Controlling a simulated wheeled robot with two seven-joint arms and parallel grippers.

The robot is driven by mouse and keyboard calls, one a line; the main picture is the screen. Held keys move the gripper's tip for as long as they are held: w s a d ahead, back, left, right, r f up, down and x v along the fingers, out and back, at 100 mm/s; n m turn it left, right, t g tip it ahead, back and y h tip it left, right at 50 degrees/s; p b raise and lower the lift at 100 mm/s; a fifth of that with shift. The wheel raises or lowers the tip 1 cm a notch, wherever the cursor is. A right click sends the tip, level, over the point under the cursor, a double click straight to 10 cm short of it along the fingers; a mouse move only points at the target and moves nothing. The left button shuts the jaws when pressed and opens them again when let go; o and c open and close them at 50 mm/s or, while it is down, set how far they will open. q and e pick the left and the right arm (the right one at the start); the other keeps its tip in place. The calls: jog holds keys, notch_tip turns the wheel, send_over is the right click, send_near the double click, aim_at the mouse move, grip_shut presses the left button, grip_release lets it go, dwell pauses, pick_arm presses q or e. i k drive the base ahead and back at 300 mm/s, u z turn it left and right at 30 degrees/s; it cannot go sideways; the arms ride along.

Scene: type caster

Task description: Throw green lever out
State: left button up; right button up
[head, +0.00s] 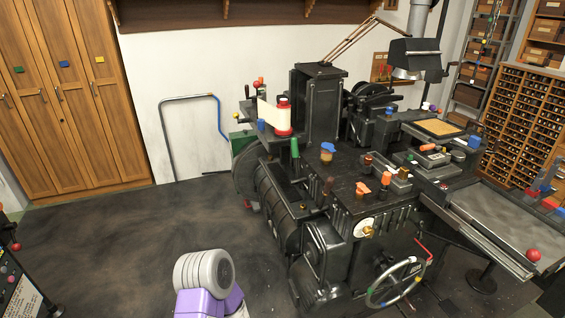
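The green lever (294,146) stands near upright on the left part of the black type caster (345,190). It is a short green handle, just below a red and white spool (283,116). No gripper shows on it or near it. Neither of my grippers is in view. Only a grey and purple link of mine shows at the bottom, to the left of the machine and apart from the lever.
A spoked handwheel (397,283) sticks out at the machine's lower front. A grey tray (505,220) extends to the right. Wooden lockers (70,100) stand at the back left. The dark floor (110,240) left of the machine is clear.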

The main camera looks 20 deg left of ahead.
aim_at(294, 140)
jog(key=u, duration=1.25)
jog(key=i, duration=0.8)
jog(key=z, duration=0.25)
